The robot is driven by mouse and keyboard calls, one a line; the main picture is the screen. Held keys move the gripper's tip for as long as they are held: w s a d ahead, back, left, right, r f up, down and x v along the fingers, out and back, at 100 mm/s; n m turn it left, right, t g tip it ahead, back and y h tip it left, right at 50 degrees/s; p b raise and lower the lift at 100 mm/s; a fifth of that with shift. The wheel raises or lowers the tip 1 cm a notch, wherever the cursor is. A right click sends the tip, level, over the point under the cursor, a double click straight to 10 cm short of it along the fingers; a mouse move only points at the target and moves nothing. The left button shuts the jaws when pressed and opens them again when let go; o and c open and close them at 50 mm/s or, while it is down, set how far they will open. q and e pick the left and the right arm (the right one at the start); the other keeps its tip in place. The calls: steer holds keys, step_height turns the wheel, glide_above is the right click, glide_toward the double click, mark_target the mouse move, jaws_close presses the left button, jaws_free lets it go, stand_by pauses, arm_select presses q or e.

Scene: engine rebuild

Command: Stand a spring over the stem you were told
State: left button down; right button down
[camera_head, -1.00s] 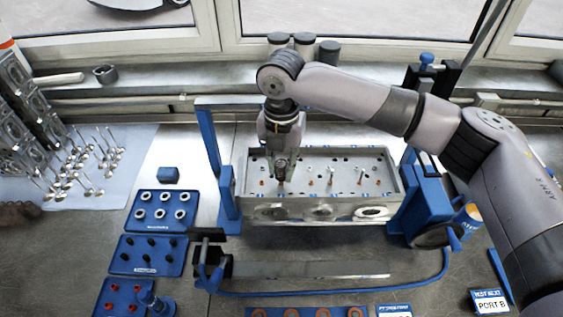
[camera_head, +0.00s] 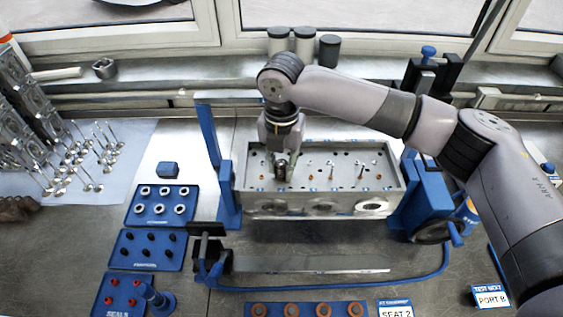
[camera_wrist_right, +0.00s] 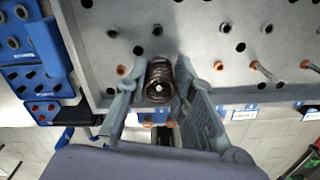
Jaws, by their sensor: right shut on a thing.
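My right gripper (camera_head: 282,176) reaches down over the left part of the grey cylinder head (camera_head: 392,204). In the wrist view its two fingers (camera_wrist_right: 159,88) are shut on a dark coil spring (camera_wrist_right: 158,68). The spring stands about upright in line with the view, and a pale round tip, likely a valve stem, shows inside its coil. I cannot tell whether the spring's foot touches the head. Other valve stems (camera_head: 331,169) stand bare to the right, also seen in the wrist view (camera_wrist_right: 262,71). My left gripper is not in view.
Blue trays stand at left: one with pale rings (camera_head: 137,212), one with black parts (camera_head: 120,257), one with red seals (camera_head: 101,310). Blue stand posts (camera_head: 209,140) flank the head. Loose valves (camera_head: 85,165) lie farther left. Cards (camera_head: 396,312) lie at the front.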

steer(key=c, duration=1.3)
jaws_free()
